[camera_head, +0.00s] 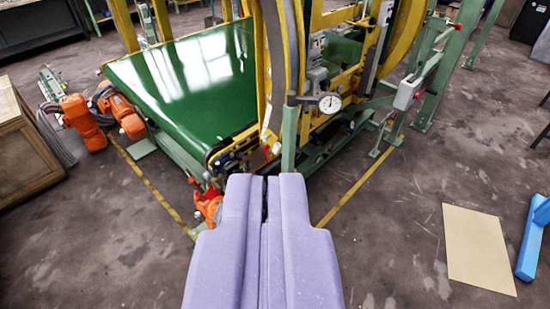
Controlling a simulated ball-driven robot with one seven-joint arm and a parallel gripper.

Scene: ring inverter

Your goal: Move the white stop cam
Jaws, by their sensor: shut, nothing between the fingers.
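The ring inverter (275,60) stands ahead, with a yellow ring frame and green posts. I cannot tell for sure which part is the white stop cam. A pale grey-white box (407,93) sits on the right side of the machine. A round white dial (330,104) sits nearer the middle, right of the green post. My gripper (264,182) reaches up from the bottom centre, its lavender fingers closed together and empty. It appears in front of the machine's lower part, overlapping the foot of the green post in the picture. I cannot judge the gap to the machine.
A green conveyor belt (185,80) slopes at the left, with orange motors (82,122) beside it. A wooden crate (22,150) stands at the left edge. A tan sheet (478,248) and a blue bar (533,240) lie on the right floor. Floor between gripper and sheet is clear.

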